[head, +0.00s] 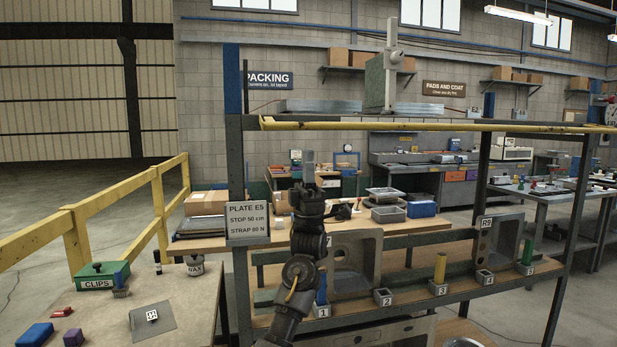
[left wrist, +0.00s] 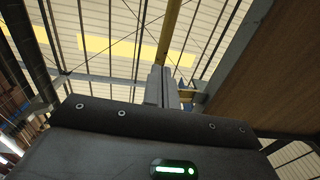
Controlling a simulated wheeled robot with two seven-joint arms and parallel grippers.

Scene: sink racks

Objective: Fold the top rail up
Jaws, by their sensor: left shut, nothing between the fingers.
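The yellow top rail (head: 440,126) runs nearly level across the front of the rack's upper frame. In the left wrist view the yellow rail (left wrist: 173,32) shows beyond the fingertips. My left gripper (head: 309,157) points upward in front of the rack, below the left part of the rail. A gap shows between its tips and the rail in the head view. Its fingers (left wrist: 162,84) are shut together with nothing between them. I cannot tell the depth between fingers and rail. My right gripper is not in view.
A sign plate (head: 247,222) hangs on the rack's left post. Numbered sockets, a yellow peg (head: 440,267) and a green peg (head: 528,249) stand on the lower shelf. A bench with a green clips box (head: 98,280) is at the left. A clamp-like stand (head: 390,70) rises above the rail.

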